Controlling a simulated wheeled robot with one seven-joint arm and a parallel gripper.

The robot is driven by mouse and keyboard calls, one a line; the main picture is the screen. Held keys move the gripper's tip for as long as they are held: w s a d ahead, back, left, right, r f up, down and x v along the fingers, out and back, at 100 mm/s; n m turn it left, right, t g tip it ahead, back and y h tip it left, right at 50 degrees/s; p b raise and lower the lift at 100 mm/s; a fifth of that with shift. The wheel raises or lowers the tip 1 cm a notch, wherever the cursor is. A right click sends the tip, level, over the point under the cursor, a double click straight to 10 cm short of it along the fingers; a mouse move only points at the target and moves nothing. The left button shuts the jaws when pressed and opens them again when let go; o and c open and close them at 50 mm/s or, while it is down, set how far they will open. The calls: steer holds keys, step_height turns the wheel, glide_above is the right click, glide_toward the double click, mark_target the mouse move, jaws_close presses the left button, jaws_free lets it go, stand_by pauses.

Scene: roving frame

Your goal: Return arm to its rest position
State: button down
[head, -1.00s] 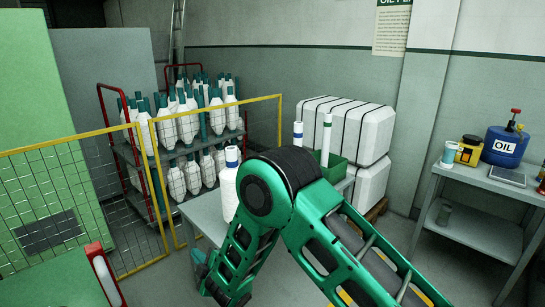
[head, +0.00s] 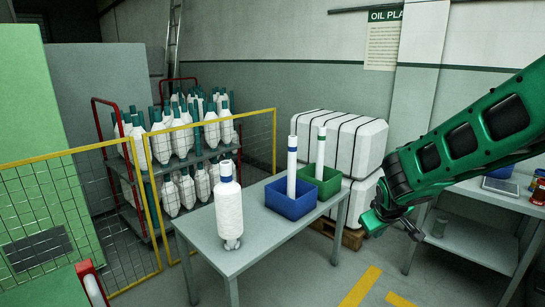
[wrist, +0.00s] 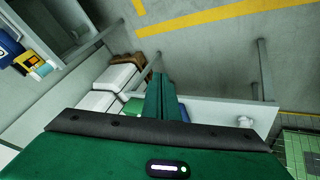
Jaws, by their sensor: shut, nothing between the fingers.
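My green arm reaches in from the right in the head view. My gripper (head: 374,222) hangs at its end, just off the right side of the grey table (head: 215,252), and touches nothing that I can see. In the wrist view the gripper's green fingers (wrist: 160,97) are together with nothing between them. A white yarn-wound bobbin (head: 229,212) stands upright near the table's front. A blue bin (head: 291,205) and a green bin (head: 322,183) stand at the table's far right, each with a white tube upright in it.
A red-framed rack (head: 165,175) of white bobbins stands behind a yellow mesh fence (head: 75,205). Strapped white bales (head: 340,140) stand on a pallet behind the table. A grey side bench (head: 470,240) is at the right, partly behind my arm. Floor between table and bench is clear.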

steer(key=s+d+r+m+g, duration=0.2)
steer(key=s+d+m, duration=0.1)
steer(key=s+d, duration=0.5)
steer(key=s+d+r+m+g+y, duration=0.2)
steer(key=s+m+g, duration=0.2)
steer(key=s, duration=2.4)
steer(key=m, duration=0.3)
steer(key=shift+s+g, duration=0.15)
steer(key=shift+g, duration=0.15)
steer(key=shift+r, duration=0.1)
